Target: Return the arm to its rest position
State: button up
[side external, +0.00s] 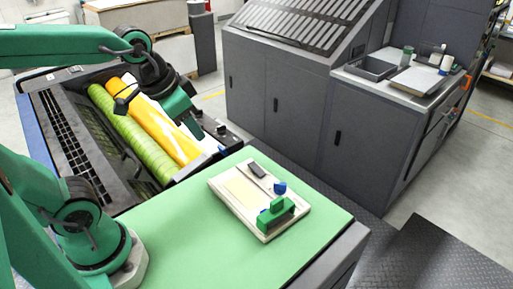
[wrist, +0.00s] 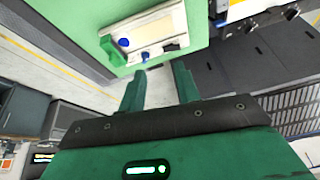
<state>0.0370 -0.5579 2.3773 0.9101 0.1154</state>
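My gripper (side external: 201,132) hangs over the ink unit (side external: 72,140), in front of its yellow roller (side external: 150,118), at the end of my raised green arm. In the wrist view its two green fingers (wrist: 158,70) stand apart, with nothing held between them. Parts of the rollers are hidden behind my gripper and wrist. I cannot tell how high the fingers are above the unit.
A green-topped table (side external: 170,240) carries a cream tray (side external: 236,212) with a green block (side external: 276,216), a blue knob (side external: 280,187) and a dark piece (side external: 256,170). A large grey machine (side external: 270,105) stands behind. Much of the tabletop is bare.

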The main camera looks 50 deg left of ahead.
jog(key=s, duration=0.1)
jog(key=s+n, duration=0.1)
jog(key=s+a, duration=0.1)
jog(key=shift+s+f+n+t, duration=0.25)
jog(key=shift+s+n+t, duration=0.15)
